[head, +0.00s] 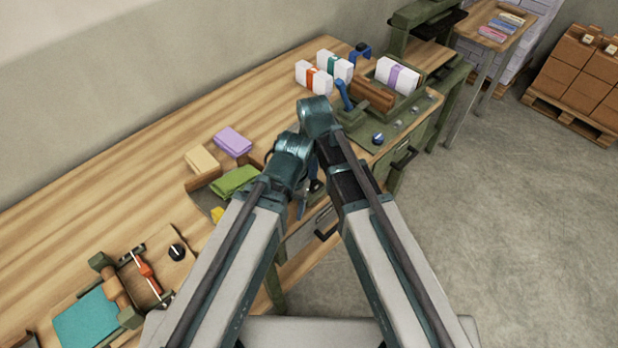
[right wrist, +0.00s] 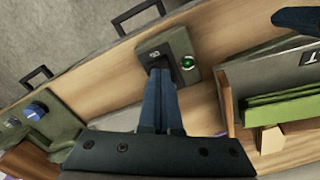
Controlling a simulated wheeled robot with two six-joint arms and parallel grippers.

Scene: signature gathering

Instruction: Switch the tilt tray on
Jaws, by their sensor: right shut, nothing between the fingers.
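A small grey-green switch box (right wrist: 166,45) sits near the bench's front edge in the right wrist view. It bears a bright green round lamp or button (right wrist: 188,62) and a small pale mark. My right gripper (right wrist: 160,72) is shut and empty, its dark blue fingertips over the box beside the green lamp; I cannot tell whether they touch. The tips hide part of the box top. A tray (head: 207,198) with a green folded bundle (head: 236,181) stands left of my arms, and looks like the tilt tray. My left gripper (head: 302,208) is mostly hidden; its jaws are unclear.
A dark green panel with a blue knob (head: 377,138) stands to the right on the wooden bench. Purple (head: 232,142) and tan (head: 201,160) bundles lie behind the tray. Drawer handles (head: 325,226) stick out from the bench front.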

